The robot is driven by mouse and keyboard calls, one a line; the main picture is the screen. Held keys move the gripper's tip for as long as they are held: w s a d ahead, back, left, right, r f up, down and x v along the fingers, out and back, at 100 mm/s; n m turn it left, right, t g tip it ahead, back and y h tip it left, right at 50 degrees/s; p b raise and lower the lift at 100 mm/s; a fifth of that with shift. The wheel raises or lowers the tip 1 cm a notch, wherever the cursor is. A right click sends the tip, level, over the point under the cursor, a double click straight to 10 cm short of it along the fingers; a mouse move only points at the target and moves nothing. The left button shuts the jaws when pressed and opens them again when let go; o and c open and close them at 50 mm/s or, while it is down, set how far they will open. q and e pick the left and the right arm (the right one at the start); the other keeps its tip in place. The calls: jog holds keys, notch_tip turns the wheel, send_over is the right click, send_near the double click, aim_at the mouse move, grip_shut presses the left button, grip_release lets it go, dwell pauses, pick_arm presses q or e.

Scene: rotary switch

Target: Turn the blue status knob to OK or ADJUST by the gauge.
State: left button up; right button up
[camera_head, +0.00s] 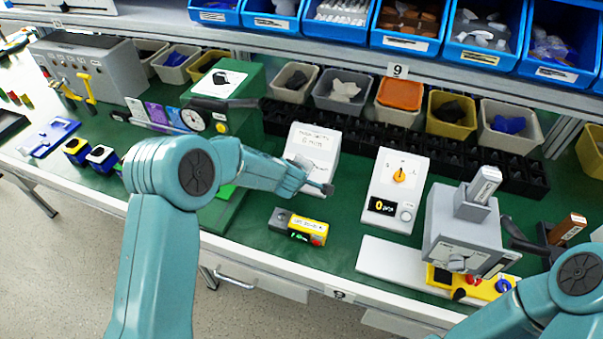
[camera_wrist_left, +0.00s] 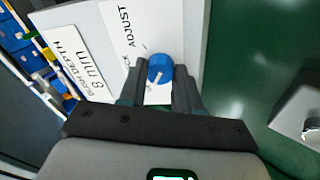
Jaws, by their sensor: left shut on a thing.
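The blue status knob (camera_wrist_left: 160,68) shows in the wrist view on a white panel (camera_wrist_left: 124,28), between the two dark fingers of my left gripper (camera_wrist_left: 159,82). The gripper is shut on it. A pale pointer mark shows on the knob's face. ADJUST is printed above the knob in this view; another label beside the knob is partly covered. A label reading BUSH DEPTH 8 mm (camera_wrist_left: 72,62) lies to the left. In the head view the panel (camera_head: 313,140) stands on the green bench, and my left gripper (camera_head: 327,189) is at its lower right; the knob is hidden there.
A white unit (camera_head: 398,165) with an orange knob and a 0 display stands right of the panel. A yellow and black button box (camera_head: 307,230) lies in front. A grey press (camera_head: 463,235) is farther right. Grey and coloured bins line the back.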

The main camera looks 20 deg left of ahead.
pick_arm(q)
jog(key=o, duration=0.8)
jog(key=shift+c, duration=0.2)
jog(key=p+v, duration=0.1)
jog(key=v, duration=1.5)
jog(key=shift+p, duration=0.35)
jog(key=shift+s, duration=0.25)
